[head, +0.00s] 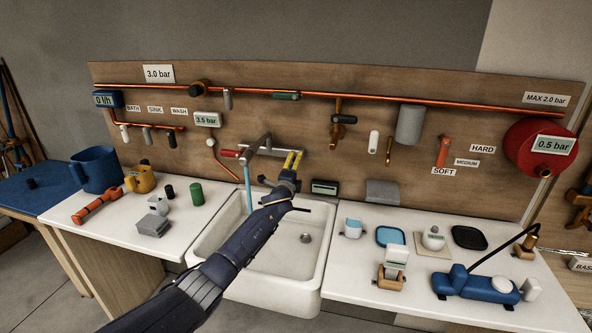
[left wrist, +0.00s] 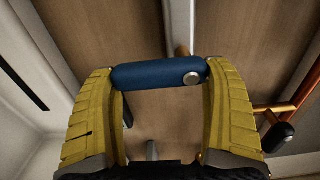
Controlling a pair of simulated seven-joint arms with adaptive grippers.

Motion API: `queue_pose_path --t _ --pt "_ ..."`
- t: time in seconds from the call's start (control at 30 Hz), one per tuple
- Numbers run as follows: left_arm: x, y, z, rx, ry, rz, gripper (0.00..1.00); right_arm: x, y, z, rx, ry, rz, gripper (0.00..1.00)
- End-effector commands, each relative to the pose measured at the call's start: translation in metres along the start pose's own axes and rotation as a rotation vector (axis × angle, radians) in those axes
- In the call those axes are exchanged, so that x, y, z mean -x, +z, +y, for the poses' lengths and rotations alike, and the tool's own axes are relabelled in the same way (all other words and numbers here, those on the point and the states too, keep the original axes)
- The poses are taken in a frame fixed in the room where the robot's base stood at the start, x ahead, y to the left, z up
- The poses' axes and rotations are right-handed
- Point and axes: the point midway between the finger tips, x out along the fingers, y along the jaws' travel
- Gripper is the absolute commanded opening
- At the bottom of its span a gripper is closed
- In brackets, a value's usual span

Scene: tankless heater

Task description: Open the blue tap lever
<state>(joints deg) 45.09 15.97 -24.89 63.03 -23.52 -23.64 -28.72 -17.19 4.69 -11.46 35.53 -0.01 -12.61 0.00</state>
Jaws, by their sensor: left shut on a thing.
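The blue tap lever (left wrist: 158,74) spans between the two yellow fingers of my left gripper (left wrist: 160,100) in the left wrist view, with a round silver pin near its right end. The gripper is shut on it. In the head view my left gripper (head: 293,160) is at the right end of the metal tap (head: 262,149), and its fingers hide the blue lever. A red lever (head: 229,153) is at the tap's left end. A light-blue strip like running water (head: 248,187) hangs from the spout into the sink. My right gripper is in neither view.
The white sink (head: 228,222) lies below the tap, partly covered by my left arm. A blue jug (head: 97,170), a yellow mug (head: 140,179) and a green cylinder (head: 196,194) stand to the left. Copper pipes (head: 400,101) and small valves line the board behind.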

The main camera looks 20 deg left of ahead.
Motion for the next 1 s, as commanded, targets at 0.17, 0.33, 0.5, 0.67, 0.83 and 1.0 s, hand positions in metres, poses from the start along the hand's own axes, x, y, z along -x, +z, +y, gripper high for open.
queue_pose_path --t 0.17,0.33,0.5,0.67,0.83,1.0 --pt "0.001 0.0 0.003 -0.007 0.003 -0.001 0.91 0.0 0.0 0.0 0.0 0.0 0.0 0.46" --pt "0.0 0.0 0.002 -0.004 0.002 -0.001 1.0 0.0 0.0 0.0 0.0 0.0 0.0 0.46" --pt "0.001 0.0 0.001 -0.002 0.001 -0.001 1.0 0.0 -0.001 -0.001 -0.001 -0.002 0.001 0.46" --pt "0.007 0.001 0.001 -0.002 0.0 -0.001 1.0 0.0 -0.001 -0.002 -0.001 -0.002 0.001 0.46" --pt "0.025 0.0 0.001 -0.002 0.0 0.0 1.0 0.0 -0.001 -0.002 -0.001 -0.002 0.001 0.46" --pt "0.05 0.0 0.002 -0.002 0.001 0.001 1.0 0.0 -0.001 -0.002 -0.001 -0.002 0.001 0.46"
